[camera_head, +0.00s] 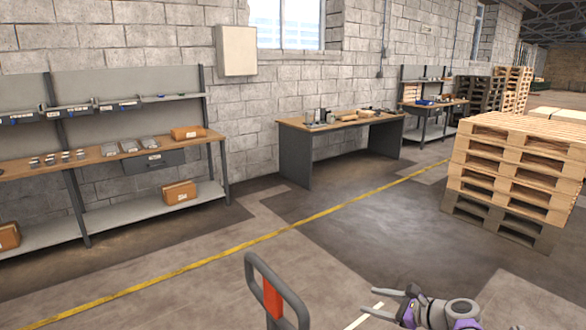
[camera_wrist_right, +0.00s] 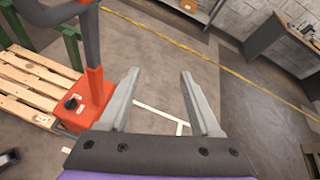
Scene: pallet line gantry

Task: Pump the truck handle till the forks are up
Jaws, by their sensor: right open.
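The pallet truck's handle (camera_head: 302,303) is a dark grey loop with a red part (camera_head: 272,298) in it, at the bottom middle of the head view. In the right wrist view, the handle (camera_wrist_right: 90,38) rises at the upper left from a red column above the red pump housing (camera_wrist_right: 72,118). My right gripper (camera_head: 371,300) is open and empty, to the right of the handle and apart from it. Its two fingers (camera_wrist_right: 160,76) show in the wrist view with bare floor between them. The forks cannot be made out. My left gripper is not in view.
A wooden pallet (camera_wrist_right: 38,75) lies left of the truck in the wrist view. A pallet stack (camera_head: 515,170) stands at the right. A workbench (camera_head: 345,122) and shelving (camera_head: 130,160) line the wall. Floor around the yellow line (camera_head: 250,241) is clear.

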